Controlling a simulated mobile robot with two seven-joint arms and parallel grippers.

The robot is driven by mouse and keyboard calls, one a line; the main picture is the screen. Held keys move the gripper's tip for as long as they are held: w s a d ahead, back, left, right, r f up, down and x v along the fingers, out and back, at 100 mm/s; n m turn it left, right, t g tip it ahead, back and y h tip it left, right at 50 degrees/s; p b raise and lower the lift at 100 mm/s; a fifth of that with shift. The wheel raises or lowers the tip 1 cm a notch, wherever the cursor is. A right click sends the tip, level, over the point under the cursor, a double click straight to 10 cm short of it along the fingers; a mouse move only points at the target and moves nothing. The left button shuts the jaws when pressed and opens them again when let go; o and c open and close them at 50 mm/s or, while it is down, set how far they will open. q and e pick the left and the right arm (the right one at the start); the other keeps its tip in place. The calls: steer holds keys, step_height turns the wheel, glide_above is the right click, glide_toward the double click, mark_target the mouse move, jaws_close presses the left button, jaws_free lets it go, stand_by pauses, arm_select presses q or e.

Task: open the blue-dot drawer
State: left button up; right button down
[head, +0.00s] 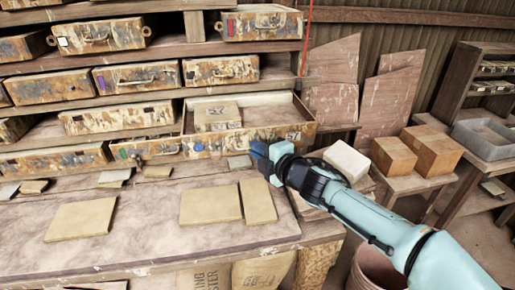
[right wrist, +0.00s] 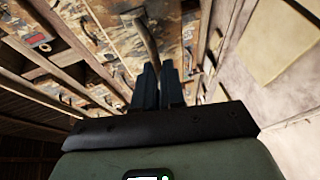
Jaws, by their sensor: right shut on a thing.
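The blue-dot drawer (head: 214,151) is in the middle of the rack in the head view, with its blue dot (head: 197,148) on the left of its front. It stands pulled out, and its open inside shows a small tan block (head: 217,117). My right gripper (head: 258,152) is at the middle of the drawer front and hides the handle there. In the right wrist view the gripper's dark fingers (right wrist: 157,82) are close together at the end of a bar-like handle (right wrist: 146,38). The gripper is shut on this handle. My left gripper is in neither view.
Other paint-stained drawers surround it, one with a red mark (head: 230,30) above. Flat tan tiles (head: 210,205) lie on the bench (head: 150,225) in front. To the right are a white block (head: 346,160) and brown wooden blocks (head: 434,150) on stands.

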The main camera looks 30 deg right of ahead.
steer(key=shift+a+f, duration=0.1)
steer(key=shift+f, duration=0.1)
steer(key=c, duration=1.5)
jaws_free()
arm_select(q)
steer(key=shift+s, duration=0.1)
arm_select(e)
steer(key=shift+o, duration=1.3)
steer(key=shift+s+r, duration=0.15)
steer(key=shift+s, duration=0.05)
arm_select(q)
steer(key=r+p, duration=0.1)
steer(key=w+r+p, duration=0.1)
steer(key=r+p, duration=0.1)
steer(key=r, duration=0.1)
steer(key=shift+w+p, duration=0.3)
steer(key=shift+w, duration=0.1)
arm_select(e)
steer(key=v, duration=1.3)
steer(key=shift+s, duration=0.15)
